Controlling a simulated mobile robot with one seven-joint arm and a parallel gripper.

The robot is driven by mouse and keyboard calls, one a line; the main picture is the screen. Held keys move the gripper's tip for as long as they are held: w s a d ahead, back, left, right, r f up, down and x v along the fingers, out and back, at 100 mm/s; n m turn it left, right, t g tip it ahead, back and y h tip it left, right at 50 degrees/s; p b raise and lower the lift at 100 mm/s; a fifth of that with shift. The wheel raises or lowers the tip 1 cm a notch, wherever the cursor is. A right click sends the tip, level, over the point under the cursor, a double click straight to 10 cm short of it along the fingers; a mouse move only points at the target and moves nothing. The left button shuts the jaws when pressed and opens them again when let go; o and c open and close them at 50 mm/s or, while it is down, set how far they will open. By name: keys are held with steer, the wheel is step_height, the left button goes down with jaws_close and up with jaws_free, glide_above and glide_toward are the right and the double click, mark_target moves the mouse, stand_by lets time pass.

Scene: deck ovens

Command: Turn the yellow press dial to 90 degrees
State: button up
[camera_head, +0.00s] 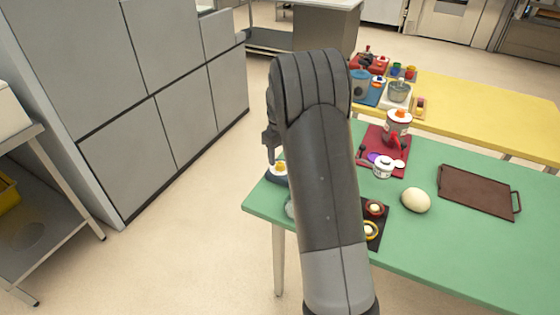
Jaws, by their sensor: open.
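A small yellow dial (280,168) sits on a white disc with a dark blue base (277,180), at the left corner of the green table. I take it to be the press dial; its angle is too small to read. My gripper (271,155) points down just above and beside the dial, partly hidden behind my arm. It is open, and nothing shows between its fingers. I cannot tell whether it touches the dial. My arm covers the right side of the dial's base.
The green table (455,235) also holds a brown tray (478,190), a pale dough ball (416,200), a red mat with a white pot (383,167), and a dark mat with round parts (371,230). A yellow table (480,110) stands behind. Grey cabinets (130,170) stand left, with open floor between.

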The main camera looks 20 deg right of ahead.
mark_target(280, 163)
steer(key=shift+f, duration=1.55)
steer(key=c, duration=1)
steer(key=shift+o, duration=0.2)
